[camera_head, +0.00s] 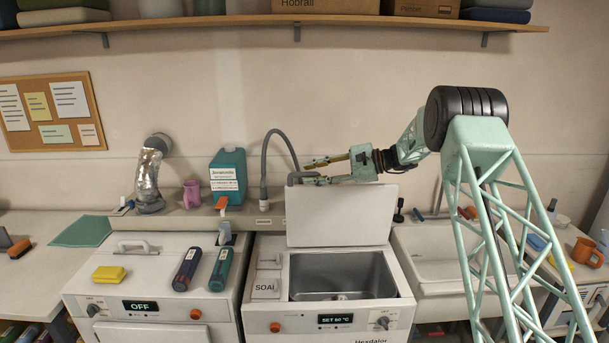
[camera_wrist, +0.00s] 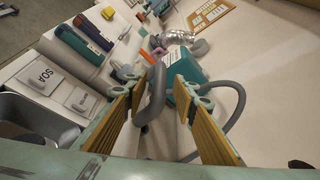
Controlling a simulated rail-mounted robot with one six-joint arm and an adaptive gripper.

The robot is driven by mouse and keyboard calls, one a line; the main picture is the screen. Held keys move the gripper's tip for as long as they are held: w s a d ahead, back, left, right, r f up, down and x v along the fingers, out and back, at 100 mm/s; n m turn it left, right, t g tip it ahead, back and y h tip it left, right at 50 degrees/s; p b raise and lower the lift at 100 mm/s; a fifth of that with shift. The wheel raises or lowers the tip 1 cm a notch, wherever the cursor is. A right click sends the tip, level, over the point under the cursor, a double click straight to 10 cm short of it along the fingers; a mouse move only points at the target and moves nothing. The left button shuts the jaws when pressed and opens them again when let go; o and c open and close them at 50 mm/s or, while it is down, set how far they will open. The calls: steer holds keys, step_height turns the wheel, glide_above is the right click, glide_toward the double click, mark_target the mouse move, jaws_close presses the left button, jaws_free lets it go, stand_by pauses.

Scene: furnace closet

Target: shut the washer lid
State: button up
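The washer (camera_head: 340,310) stands at the centre right, with a dark open tub (camera_head: 342,275) on top and a lit display. Its pale lid (camera_head: 342,215) stands raised and upright behind the tub. My gripper (camera_head: 308,171) is just above the lid's top edge, fingers pointing left. In the wrist view the two yellow-padded fingers (camera_wrist: 160,92) are spread apart. The tub (camera_wrist: 35,120) shows at the left of that view. I cannot make out the lid there.
A hose (camera_head: 264,165) rises behind the washer near my gripper. A teal jug (camera_head: 228,172), pink mug (camera_head: 191,193) and foil duct (camera_head: 150,180) stand on the back ledge. Another machine with bottles (camera_head: 187,268) is left; a sink (camera_head: 437,262) is right. A shelf (camera_head: 250,22) runs above.

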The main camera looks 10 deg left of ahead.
steer(key=shift+x, duration=1.5)
steer(key=shift+c, duration=0.6)
jaws_close()
